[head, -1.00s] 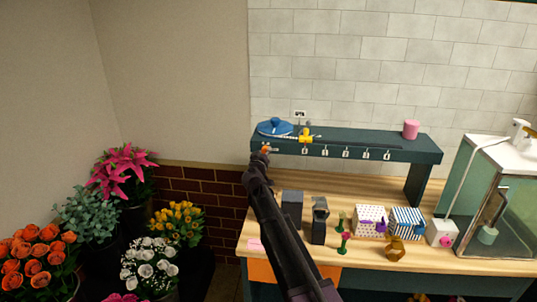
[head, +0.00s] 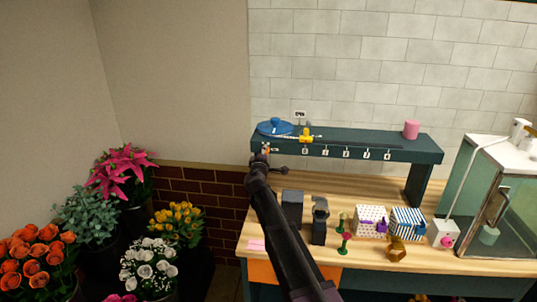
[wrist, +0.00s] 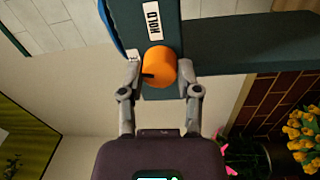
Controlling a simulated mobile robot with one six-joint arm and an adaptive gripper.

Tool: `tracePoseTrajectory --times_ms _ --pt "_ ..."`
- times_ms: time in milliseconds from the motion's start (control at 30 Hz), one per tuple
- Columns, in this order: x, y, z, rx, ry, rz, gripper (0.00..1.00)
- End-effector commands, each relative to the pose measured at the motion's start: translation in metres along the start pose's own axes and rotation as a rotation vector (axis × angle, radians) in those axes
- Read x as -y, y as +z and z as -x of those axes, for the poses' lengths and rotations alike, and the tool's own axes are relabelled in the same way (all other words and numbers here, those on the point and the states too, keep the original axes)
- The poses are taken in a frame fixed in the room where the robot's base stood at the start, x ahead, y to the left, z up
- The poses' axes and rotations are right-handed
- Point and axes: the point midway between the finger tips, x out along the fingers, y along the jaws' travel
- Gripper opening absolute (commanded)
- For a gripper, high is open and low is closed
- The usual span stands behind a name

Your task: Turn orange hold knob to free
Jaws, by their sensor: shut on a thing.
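The orange hold knob (wrist: 161,62) sits on the front of the dark green shelf, beside a white label reading HOLD (wrist: 153,20). A dark mark shows low on the left of the knob's face. My gripper (wrist: 160,73) is shut on the knob, with one grey finger on each side of it. In the head view my gripper (head: 264,153) is at the left end of the shelf front, and my wrist hides most of the knob. The word "free" cannot be read in either view.
The shelf (head: 415,150) carries a blue domed item (head: 275,127), a yellow slider (head: 306,135) and a pink cylinder (head: 411,130). Boxes and small items stand on the wooden bench (head: 370,262) below. Potted flowers (head: 150,262) fill the lower left.

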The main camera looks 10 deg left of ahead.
Motion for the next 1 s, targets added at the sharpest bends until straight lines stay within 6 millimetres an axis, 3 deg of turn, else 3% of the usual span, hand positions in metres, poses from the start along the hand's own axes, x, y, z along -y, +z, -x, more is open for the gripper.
tracePoseTrajectory --times_ms 400,933,967,1000 --pt "-0.0001 -0.0011 -0.0024 -0.018 0.004 0.245 0.00" --pt "-0.0001 -0.0007 -0.0026 -0.019 0.004 0.279 0.00" --pt "-0.0001 -0.0007 -0.0026 -0.019 0.004 0.279 0.46" --pt "-0.0001 -0.0006 -0.0026 -0.019 0.004 0.279 0.58"
